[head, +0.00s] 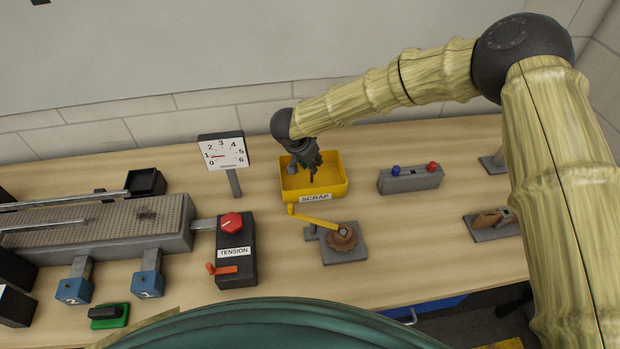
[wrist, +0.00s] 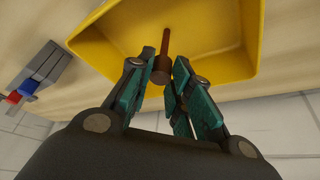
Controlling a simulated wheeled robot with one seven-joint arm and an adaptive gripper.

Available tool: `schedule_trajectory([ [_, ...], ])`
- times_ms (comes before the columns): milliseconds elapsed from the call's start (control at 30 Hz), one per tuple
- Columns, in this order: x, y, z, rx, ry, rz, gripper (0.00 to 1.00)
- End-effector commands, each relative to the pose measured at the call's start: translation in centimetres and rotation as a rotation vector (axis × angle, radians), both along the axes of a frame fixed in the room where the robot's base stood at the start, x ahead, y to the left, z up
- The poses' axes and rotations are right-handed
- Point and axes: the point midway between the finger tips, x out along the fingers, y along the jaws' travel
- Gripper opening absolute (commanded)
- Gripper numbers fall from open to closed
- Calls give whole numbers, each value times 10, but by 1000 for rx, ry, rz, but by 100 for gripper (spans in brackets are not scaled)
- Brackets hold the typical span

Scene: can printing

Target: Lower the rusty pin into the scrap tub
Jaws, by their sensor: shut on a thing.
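The yellow scrap tub (head: 330,188), labelled SCRAP, stands on the bench near the back wall. It also shows in the wrist view (wrist: 235,55), where it fills most of the upper picture. My gripper (head: 311,172) is over the tub and points down into it. In the wrist view my gripper (wrist: 160,80) is shut on the rusty pin (wrist: 165,45), a brown rod with a wider round end between the fingertips. The pin's thin part points away from the gripper, toward the tub's inside. I cannot tell whether its tip touches the tub floor.
A grey block with blue and red knobs (head: 410,179) stands right of the tub. A grey base with a rusty gear and yellow lever (head: 343,245) sits in front. The dial gauge (head: 223,152) and the TENSION box (head: 236,262) stand to the left.

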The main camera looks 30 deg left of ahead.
Motion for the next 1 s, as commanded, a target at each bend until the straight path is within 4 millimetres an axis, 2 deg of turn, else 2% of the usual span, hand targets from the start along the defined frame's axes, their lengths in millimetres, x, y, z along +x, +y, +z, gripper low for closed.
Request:
schedule_trajectory([
  [400,0,0,-3,0,0,0,0],
  [433,0,0,-3,0,0,0,22],
  [567,0,0,-3,0,0,0,45],
  [867,0,0,-2,0,0,0,45],
  [1000,-2,0,4,0,0,0,45],
])
